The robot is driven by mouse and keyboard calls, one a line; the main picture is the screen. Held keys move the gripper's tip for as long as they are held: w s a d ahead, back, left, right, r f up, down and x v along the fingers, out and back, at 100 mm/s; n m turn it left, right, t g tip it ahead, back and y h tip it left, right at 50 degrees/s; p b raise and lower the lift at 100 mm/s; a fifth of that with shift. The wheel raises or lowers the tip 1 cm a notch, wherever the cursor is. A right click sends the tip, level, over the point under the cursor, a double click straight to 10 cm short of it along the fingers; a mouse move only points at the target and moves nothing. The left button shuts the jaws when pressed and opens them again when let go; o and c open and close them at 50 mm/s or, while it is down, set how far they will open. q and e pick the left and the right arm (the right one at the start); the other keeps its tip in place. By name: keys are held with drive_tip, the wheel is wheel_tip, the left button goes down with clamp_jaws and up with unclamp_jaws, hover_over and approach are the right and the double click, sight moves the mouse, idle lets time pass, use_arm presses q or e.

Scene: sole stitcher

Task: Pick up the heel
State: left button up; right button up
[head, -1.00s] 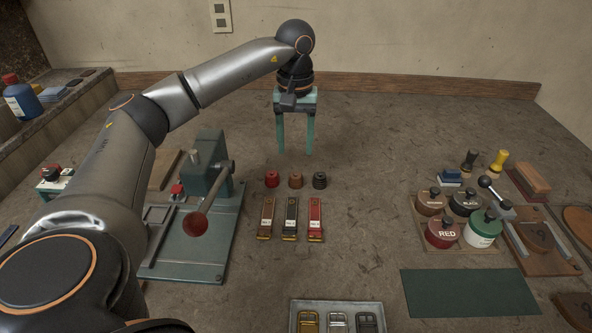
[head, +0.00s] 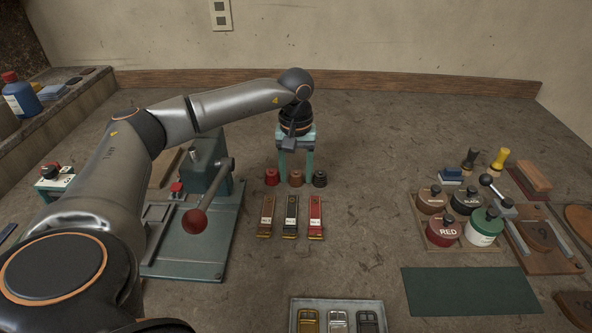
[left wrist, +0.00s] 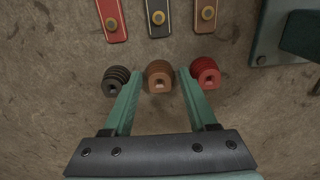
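No thing is plainly marked as a heel. Three small ribbed, round pieces stand in a row: red (head: 271,177), brown (head: 295,179) and black (head: 320,179). My left gripper (head: 296,166) points down at this row, its teal fingers apart. In the left wrist view the brown piece (left wrist: 159,76) lies between and just beyond the tips of the open fingers. The black piece (left wrist: 116,80) is left of the fingers and the red piece (left wrist: 205,72) is right of them. I cannot tell whether a finger touches any piece. My right gripper is out of view.
Red, black and brown strap-like pieces (head: 290,217) lie in front of the row. A green press with a red-knobbed lever (head: 195,222) stands left. A tray of buckles (head: 294,318) is at the front; jars (head: 444,232) stand right.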

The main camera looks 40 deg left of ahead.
use_arm(q)
clamp_jaws()
drive_tip(key=shift+r, duration=0.15)
